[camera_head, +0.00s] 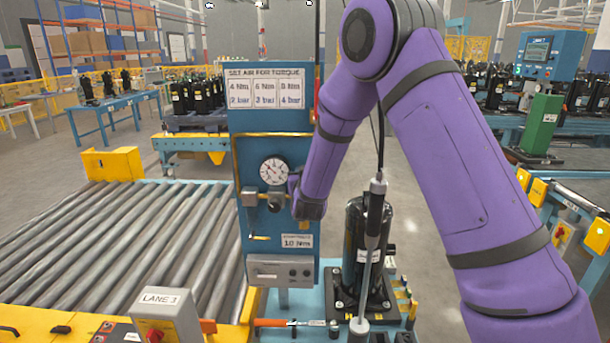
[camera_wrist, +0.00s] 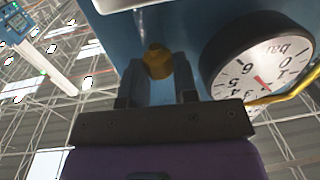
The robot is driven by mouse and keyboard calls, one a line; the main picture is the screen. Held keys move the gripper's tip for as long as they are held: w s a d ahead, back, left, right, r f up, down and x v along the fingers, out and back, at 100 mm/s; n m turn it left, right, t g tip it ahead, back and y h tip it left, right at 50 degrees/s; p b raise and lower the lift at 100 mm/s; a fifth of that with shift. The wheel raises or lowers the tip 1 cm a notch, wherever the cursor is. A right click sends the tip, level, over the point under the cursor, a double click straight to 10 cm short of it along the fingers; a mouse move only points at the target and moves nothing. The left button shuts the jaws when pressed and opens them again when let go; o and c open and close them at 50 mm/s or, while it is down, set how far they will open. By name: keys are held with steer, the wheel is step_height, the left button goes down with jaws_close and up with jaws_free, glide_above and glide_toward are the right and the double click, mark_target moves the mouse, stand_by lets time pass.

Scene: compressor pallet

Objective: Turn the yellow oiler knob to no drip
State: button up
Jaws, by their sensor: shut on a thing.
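The yellow oiler knob (camera_wrist: 158,62) is a small faceted piece at the upper middle of the wrist view, in front of the blue panel. My gripper (camera_wrist: 158,78) has one finger on each side of it and is shut on it. In the head view my gripper (camera_head: 293,184) is at the right part of the blue panel (camera_head: 270,145), just right of the pressure gauge. The knob cannot be made out there, hidden by my gripper and arm. Any drip marking on the knob is not readable.
The round gauge (camera_wrist: 258,65) is close to the right of my gripper in the wrist view. In the head view a dark regulator knob (camera_head: 275,201) sits below the gauge. A black compressor (camera_head: 361,255) and a hanging screwdriver (camera_head: 374,225) are right of the panel.

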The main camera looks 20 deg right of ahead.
steer(key=m+g+h, duration=0.1)
steer(key=h, duration=0.1)
steer(key=m+g+h, duration=0.1)
steer(key=m+h, duration=0.1)
steer(key=m+g+h, duration=0.1)
steer(key=h, duration=0.1)
steer(key=shift+w+a+m+h, duration=0.1)
steer(key=shift+a+m+h, duration=0.2)
steer(key=shift+m, duration=0.1)
steer(key=o, duration=0.9)
steer(key=shift+r, duration=0.1)
steer(key=shift+a, duration=0.15)
